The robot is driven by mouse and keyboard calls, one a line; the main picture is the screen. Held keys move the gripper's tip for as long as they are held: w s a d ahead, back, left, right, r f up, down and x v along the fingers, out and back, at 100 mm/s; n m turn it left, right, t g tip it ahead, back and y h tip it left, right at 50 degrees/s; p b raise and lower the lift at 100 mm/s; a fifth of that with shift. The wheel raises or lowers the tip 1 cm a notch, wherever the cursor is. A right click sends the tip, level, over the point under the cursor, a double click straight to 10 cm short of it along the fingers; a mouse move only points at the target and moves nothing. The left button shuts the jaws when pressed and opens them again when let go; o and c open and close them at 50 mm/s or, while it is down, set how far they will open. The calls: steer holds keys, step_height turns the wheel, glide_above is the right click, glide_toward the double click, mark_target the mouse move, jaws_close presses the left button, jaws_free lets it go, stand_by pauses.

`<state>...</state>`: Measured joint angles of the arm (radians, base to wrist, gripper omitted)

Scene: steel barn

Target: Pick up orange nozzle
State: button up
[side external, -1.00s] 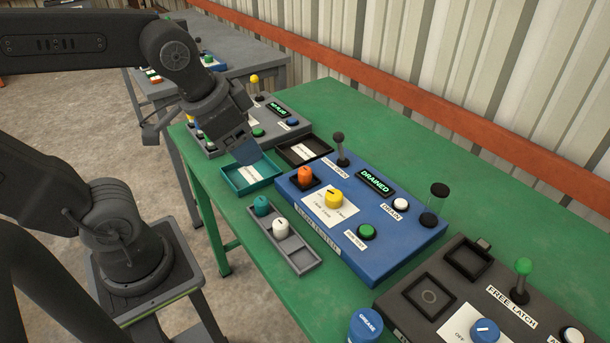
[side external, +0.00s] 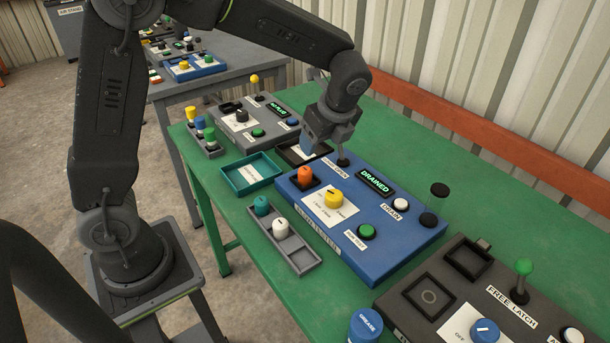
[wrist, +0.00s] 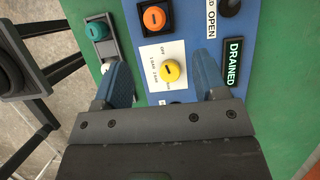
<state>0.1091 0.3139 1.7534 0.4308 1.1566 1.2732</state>
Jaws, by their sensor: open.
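The orange nozzle (side external: 305,176) stands upright in a dark square socket near the left corner of the blue panel (side external: 385,247). In the wrist view the orange nozzle (wrist: 154,18) shows from above, beyond my fingertips near the top edge. My gripper (side external: 318,150) is above the far left part of the blue panel, behind and above the nozzle, touching nothing that I can see. In the wrist view my gripper (wrist: 160,65) is open, its blue fingers wide apart with the yellow knob (wrist: 171,70) visible between them.
A black lever (side external: 342,152) stands close beside my gripper. A grey tray (side external: 285,240) holds teal and white nozzles in front of the panel. An empty teal tray (side external: 240,188) and a black tray (side external: 288,158) lie to the left. Green table is clear behind the panel.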

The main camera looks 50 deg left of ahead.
mark_target(306, 169)
steer(key=x, duration=0.6)
steer(key=shift+f, duration=0.15)
steer(key=x, duration=0.2)
steer(key=s+x, duration=0.1)
steer(key=x, duration=0.1)
steer(key=shift+w+a+f, duration=0.1)
steer(key=shift+a+f, duration=0.15)
steer(key=shift+f, duration=0.35)
steer(key=shift+c, duration=0.2)
steer(key=c, duration=1)
steer(key=shift+r, duration=0.15)
